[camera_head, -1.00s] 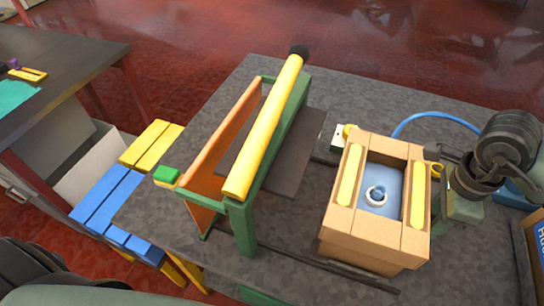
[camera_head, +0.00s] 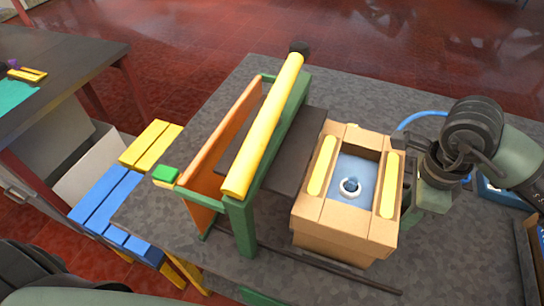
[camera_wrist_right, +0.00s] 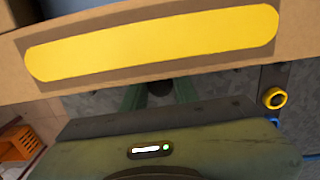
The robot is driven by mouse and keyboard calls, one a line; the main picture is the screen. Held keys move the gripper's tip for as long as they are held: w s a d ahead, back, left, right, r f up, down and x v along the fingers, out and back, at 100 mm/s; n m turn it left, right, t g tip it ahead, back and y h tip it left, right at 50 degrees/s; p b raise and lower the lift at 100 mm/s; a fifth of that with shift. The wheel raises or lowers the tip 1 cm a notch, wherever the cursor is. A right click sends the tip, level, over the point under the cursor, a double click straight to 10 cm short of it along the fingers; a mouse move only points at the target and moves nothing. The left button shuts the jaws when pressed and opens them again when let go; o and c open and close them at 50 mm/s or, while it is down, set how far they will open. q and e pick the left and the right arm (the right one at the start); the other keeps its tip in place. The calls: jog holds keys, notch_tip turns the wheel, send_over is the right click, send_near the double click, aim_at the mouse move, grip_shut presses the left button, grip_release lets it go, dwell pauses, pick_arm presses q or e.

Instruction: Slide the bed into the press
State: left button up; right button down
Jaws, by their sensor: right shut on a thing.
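The bed (camera_head: 345,232) is a light brown box with two yellow bars on its rim and a blue recess holding a white ring. It sits on dark rails, right of the press (camera_head: 242,225). The press has a green frame, an orange panel and a long yellow roller. A gap of dark plate shows between bed and roller. My right gripper (camera_head: 410,212) is at the bed's right side, shut on a dark handle, mostly hidden. In the right wrist view, its green fingers (camera_wrist_right: 160,92) close around a dark round end below the bed's yellow bar. My left gripper is not visible.
Dark rails (camera_head: 330,268) run along the grey speckled table (camera_head: 450,275). A blue hose (camera_head: 425,116) curves behind the right arm. A blue and yellow slatted stand (camera_head: 105,195) is left of the table. An open box (camera_head: 530,240) stands at the right edge.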

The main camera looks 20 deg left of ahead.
aim_at(329, 193)
dwell(0.3)
jog(key=shift+w+a+b, duration=0.2)
jog(key=shift+a+b, duration=0.3)
jog(key=shift+a, duration=2.3)
jog(key=shift+w+a+b, duration=0.15)
jog(key=shift+a+b, duration=0.5)
jog(key=shift+a, duration=2.05)
jog(key=shift+w+a+b, duration=0.15)
jog(key=shift+a+b, duration=0.5)
jog(key=shift+a, duration=1.75)
